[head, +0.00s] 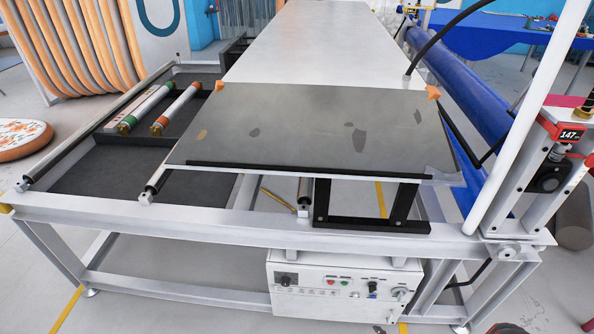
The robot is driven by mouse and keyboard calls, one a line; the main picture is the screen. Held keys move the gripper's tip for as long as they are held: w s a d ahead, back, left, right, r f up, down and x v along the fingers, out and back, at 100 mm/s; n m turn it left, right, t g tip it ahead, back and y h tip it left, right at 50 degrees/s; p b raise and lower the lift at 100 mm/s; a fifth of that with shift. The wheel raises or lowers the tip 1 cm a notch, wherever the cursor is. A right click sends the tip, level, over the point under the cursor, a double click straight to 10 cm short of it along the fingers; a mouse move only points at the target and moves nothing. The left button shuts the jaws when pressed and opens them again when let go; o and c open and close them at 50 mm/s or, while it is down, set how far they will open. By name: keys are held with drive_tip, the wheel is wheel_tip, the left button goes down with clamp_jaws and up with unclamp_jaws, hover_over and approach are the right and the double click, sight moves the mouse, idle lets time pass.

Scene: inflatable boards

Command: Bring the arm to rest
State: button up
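Neither my arm nor my gripper shows in the head view, so its pose and whether it is open or shut are hidden from me. The view looks down on a metal-framed workbench (225,222). A dark grey panel (300,120) with several darker patches lies across its near part, with small orange pieces at its two far corners. No object is seen being held.
A dark tray (85,175) at left holds two tubes, one with green bands (145,105) and one with orange bands (178,108). A white control box (345,288) hangs under the front edge. A post with a display (570,135) stands right, beside blue rolls (455,85).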

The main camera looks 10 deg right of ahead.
drive_tip(key=s+a+r+n+g+h+p, duration=0.1)
drive_tip(key=s+a+r+n+g, duration=0.35)
drive_tip(key=r, duration=1.35)
drive_tip(key=s+r+n+g+h, duration=0.15)
drive_tip(key=r+n+g, duration=0.35)
drive_tip(key=r+n, duration=0.85)
drive_tip(key=s+a+r+n+g+h+p, duration=0.1)
drive_tip(key=s+a+r+n+g+h, duration=0.3)
drive_tip(key=r, duration=1.7)
drive_tip(key=a+r+n+t+y, duration=0.1)
drive_tip(key=a+r, duration=0.2)
drive_tip(key=r, duration=0.2)
drive_tip(key=w+a+r+n+t+y, duration=0.1)
drive_tip(key=a+r+t, duration=0.1)
drive_tip(key=r, duration=0.4)
drive_tip(key=shift+w+a+r, duration=0.2)
drive_tip(key=shift+w+a, duration=0.1)
drive_tip(key=shift+a, duration=0.1)
drive_tip(key=c, duration=0.4)
